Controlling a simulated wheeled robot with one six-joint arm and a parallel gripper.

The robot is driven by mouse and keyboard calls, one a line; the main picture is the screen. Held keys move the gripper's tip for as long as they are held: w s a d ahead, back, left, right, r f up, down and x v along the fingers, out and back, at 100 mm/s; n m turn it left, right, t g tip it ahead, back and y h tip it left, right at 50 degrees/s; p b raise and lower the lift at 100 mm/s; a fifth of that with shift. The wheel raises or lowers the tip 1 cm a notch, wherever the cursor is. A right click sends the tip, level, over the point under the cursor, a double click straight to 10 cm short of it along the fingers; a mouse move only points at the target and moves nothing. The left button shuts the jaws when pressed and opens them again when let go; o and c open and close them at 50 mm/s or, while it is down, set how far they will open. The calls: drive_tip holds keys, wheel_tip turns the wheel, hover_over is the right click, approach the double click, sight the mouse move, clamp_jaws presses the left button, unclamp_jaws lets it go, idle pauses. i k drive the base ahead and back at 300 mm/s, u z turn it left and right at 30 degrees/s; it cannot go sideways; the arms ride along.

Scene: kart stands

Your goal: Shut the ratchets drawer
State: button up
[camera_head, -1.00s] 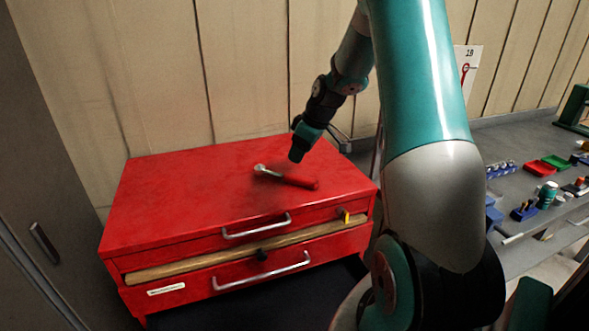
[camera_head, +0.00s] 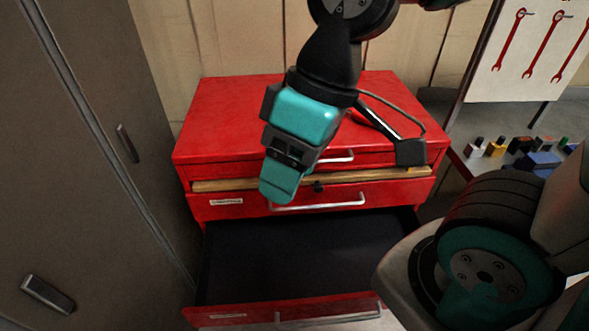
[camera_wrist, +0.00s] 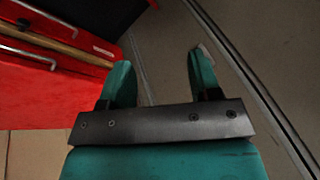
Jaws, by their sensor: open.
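The red tool chest (camera_head: 225,110) stands against the wall in the head view. Its lowest drawer (camera_head: 255,309) is pulled far out, showing a dark, apparently empty inside (camera_head: 300,250). The drawer front has a silver handle (camera_head: 335,319) and a label (camera_head: 228,317) too small to read. The drawer above (camera_head: 240,207) looks closed, with its own handle and unreadable label. My gripper (camera_head: 280,190) hangs in front of the upper drawers, above the open drawer. In the wrist view, its two teal fingers (camera_wrist: 160,65) are apart with nothing between them.
A wooden strip (camera_head: 225,185) runs along the chest front. A grey cabinet (camera_head: 90,190) stands close on the left. On the right are a bench with small coloured items (camera_head: 510,147) and a board with red wrench pictures (camera_head: 520,50). My own arm covers the right foreground.

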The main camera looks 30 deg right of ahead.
sight(276, 270)
drive_tip(key=k, duration=0.25)
drive_tip(key=z, duration=1.55)
drive_tip(key=k, duration=0.85)
drive_tip(key=u, duration=1.75)
